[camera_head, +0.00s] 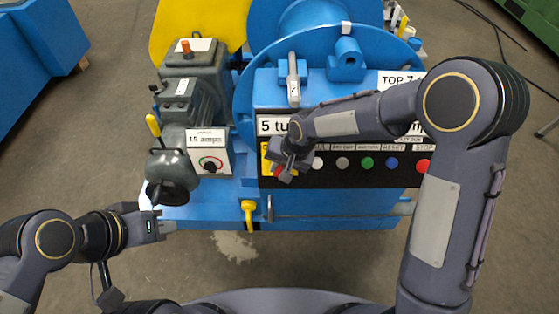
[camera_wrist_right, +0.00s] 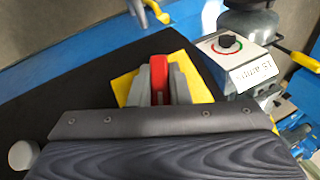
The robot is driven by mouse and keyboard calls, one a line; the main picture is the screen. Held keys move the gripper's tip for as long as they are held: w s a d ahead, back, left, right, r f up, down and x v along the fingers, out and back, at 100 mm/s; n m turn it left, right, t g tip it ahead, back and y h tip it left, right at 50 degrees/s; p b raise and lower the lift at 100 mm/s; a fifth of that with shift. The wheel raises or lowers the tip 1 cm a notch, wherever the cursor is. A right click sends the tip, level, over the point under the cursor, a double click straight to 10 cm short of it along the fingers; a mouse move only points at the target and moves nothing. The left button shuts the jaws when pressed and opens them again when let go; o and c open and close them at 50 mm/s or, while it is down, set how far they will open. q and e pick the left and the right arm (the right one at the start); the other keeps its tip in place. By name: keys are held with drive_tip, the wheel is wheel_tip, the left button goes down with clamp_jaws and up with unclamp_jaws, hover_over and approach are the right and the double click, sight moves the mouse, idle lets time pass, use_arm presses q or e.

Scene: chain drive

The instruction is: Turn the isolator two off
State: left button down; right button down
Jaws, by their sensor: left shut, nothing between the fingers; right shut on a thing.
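A red isolator handle (camera_wrist_right: 159,72) on a yellow plate (camera_wrist_right: 199,76) shows in the right wrist view, at the end of the black button panel. My right gripper (camera_wrist_right: 159,92) is shut on the red handle, one finger on each side. In the head view my right gripper (camera_head: 284,173) is at the left end of the panel and mostly covers the handle and the yellow plate (camera_head: 266,157). I cannot read a number for this isolator. My left gripper (camera_head: 170,227) is shut and empty, in front of the blue machine's lower left corner.
The black panel (camera_head: 330,182) carries several coloured buttons right of the gripper. A grey box marked 15 amps (camera_head: 210,150) with a dial stands to the left. A yellow handle (camera_head: 249,211) hangs below the panel. Open floor lies in front.

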drive_tip(key=shift+a+r+n+h+p, duration=0.1)
drive_tip(key=shift+n+h+p, duration=0.6)
drive_tip(key=shift+h, duration=0.4)
drive_tip(key=n+h, duration=0.2)
drive_tip(key=h, duration=0.1)
drive_tip(key=n+h, duration=0.1)
drive_tip(key=h, duration=0.1)
drive_tip(key=shift+n+h, duration=0.4)
drive_tip(key=shift+d+n+t+h, duration=0.2)
drive_tip(key=shift+n+t+h, duration=0.3)
drive_tip(key=shift+n+h, duration=0.5)
drive_tip(key=shift+h, duration=0.4)
drive_tip(key=c, duration=1.4)
unclamp_jaws()
drive_tip(key=shift+o, duration=0.2)
